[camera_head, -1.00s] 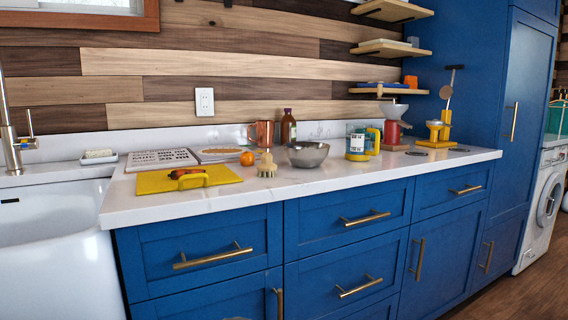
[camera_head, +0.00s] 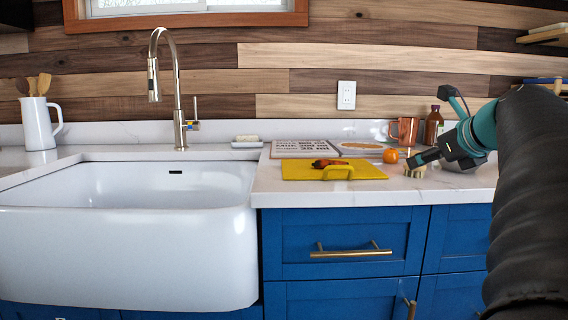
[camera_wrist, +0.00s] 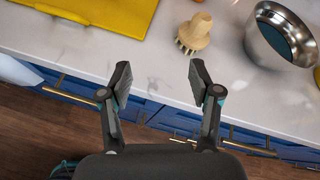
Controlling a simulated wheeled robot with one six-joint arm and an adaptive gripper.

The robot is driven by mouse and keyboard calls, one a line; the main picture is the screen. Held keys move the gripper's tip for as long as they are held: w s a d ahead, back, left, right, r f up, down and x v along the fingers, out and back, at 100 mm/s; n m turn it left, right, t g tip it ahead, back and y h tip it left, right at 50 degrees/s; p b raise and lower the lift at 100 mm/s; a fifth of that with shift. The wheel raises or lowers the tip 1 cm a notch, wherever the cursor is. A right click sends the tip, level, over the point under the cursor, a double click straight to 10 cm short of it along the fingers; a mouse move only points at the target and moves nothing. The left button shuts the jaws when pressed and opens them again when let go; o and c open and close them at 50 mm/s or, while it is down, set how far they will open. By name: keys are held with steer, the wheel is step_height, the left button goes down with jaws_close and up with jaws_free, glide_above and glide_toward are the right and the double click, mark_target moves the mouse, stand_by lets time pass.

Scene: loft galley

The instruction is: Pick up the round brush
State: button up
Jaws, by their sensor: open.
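The round brush (camera_wrist: 195,34), pale wood with a knob and short bristles, stands on the white counter. In the wrist view it lies beyond my fingertips, above the right finger. My gripper (camera_wrist: 160,78) is open and empty, its two dark fingers apart over the counter's front edge. In the head view the brush (camera_head: 414,171) shows just under my gripper's tip (camera_head: 416,161), which partly hides it. I cannot tell from that view whether they touch; the wrist view shows a gap between them.
A steel bowl (camera_wrist: 283,36) stands right of the brush. A yellow board (camera_wrist: 95,12) lies to its left. An orange (camera_head: 391,156), a copper mug (camera_head: 408,130) and a brown bottle (camera_head: 433,127) are behind. A white sink (camera_head: 130,235) is at the left.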

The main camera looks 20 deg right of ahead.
steer(key=d+r+m, duration=0.3)
steer(key=d+m, duration=0.1)
steer(key=d, duration=0.1)
glide_toward(417, 151)
steer(key=shift+t+h, duration=0.4)
steer(key=w+f, duration=0.3)
steer(key=shift+w+f, duration=0.15)
steer(key=shift+w, duration=0.25)
steer(key=shift+x, duration=2.95)
jaws_close()
